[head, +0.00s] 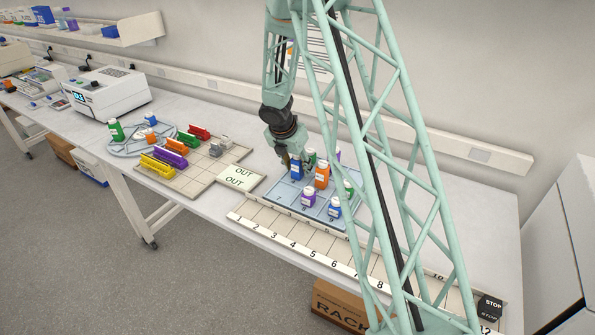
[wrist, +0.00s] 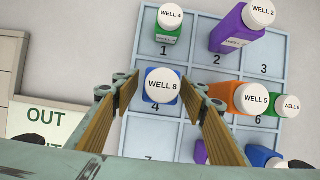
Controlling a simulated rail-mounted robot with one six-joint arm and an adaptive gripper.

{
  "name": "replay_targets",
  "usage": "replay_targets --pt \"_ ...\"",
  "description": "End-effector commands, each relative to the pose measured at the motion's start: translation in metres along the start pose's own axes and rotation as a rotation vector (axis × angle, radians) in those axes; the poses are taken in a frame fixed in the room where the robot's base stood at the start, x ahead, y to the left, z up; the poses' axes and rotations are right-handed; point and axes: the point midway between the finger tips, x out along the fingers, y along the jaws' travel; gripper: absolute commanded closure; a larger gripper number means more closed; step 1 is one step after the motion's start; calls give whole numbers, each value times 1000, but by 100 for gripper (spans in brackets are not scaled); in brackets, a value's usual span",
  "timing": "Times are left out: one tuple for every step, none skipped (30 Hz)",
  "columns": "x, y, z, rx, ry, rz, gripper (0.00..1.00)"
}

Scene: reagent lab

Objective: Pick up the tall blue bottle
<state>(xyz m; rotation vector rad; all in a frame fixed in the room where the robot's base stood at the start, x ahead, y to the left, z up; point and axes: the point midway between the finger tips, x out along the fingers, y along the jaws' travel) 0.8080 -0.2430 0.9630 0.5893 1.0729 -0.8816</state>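A tall blue bottle (head: 296,171) with a white cap stands in the blue-grey numbered tray (head: 284,190). In the wrist view its cap reads WELL 8, and the blue bottle (wrist: 158,98) stands in square 4, seen from above. My gripper (head: 284,161) is right at this bottle, partly overlapping it in the head view. In the wrist view my gripper (wrist: 161,92) is open, one finger on each side of the cap, with gaps visible on both sides. How far down the fingers reach is hard to tell.
A green bottle (wrist: 168,32), a tall purple bottle (wrist: 236,28) and an orange bottle (wrist: 224,94) stand close by in the tray. A shorter blue bottle (head: 334,208) is at its front right. The OUT plate (head: 238,179) lies left of the tray.

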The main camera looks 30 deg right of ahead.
Motion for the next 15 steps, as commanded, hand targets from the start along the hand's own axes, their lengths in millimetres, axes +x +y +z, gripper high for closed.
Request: replay_targets --pt "0 0 0 0 0 0 63" --pt "0 0 0 0 0 0 66" --pt "0 0 0 0 0 0 69" --pt "0 0 0 0 0 0 72" --pt "0 0 0 0 0 0 75" --pt "0 0 0 0 0 0 78" --pt "0 0 0 0 0 0 81" --pt "0 0 0 0 0 0 84" --pt "0 0 0 0 0 0 87" --pt "0 0 0 0 0 0 87" --pt "0 0 0 0 0 0 87" --pt "0 0 0 0 0 0 87" --pt "0 0 0 0 0 0 87" --pt "0 0 0 0 0 0 87" --pt "0 0 0 0 0 0 87"
